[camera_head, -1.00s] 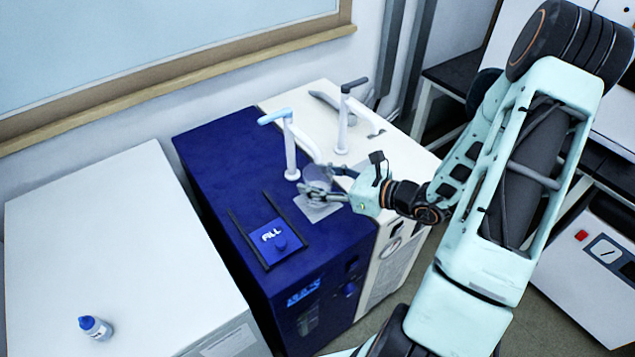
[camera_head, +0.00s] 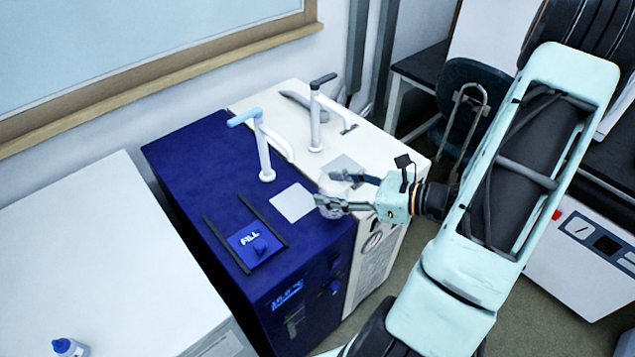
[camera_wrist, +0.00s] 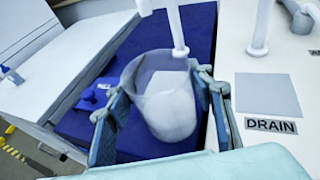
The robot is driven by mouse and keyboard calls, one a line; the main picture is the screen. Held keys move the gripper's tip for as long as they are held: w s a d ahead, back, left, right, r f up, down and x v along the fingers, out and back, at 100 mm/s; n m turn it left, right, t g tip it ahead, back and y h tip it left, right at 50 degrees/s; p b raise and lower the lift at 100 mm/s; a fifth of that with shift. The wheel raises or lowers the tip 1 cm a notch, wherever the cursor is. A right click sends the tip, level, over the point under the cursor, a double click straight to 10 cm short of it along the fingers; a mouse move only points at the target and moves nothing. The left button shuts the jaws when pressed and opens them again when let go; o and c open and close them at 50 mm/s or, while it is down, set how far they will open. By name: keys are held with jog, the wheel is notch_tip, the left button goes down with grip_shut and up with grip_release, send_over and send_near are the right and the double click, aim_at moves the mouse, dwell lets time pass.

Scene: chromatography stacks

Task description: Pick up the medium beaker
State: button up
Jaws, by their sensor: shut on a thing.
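The medium beaker (camera_wrist: 163,88) is a clear, see-through cup. In the wrist view it stands between the two fingers of my gripper (camera_wrist: 165,112), which is shut on its sides. In the head view the beaker (camera_head: 331,190) is small and faint, partly hidden by the fingers of my gripper (camera_head: 345,192). It shows near the seam between the blue unit (camera_head: 190,160) and the cream unit (camera_head: 375,155). I cannot tell its exact height above them.
A blue-handled tap (camera_head: 264,150) stands left of a dark-handled tap (camera_head: 316,115). A bare light pad (camera_head: 293,202) lies on the blue unit; a grey pad by the DRAIN label (camera_wrist: 268,95) lies on the cream one. A white cabinet (camera_head: 90,230) stands left with a small bottle (camera_head: 68,347).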

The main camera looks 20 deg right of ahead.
jog(key=s+d, duration=0.4)
jog(key=d, duration=0.1)
jog(key=shift+s+b, duration=0.35)
jog(key=shift+s, duration=0.05)
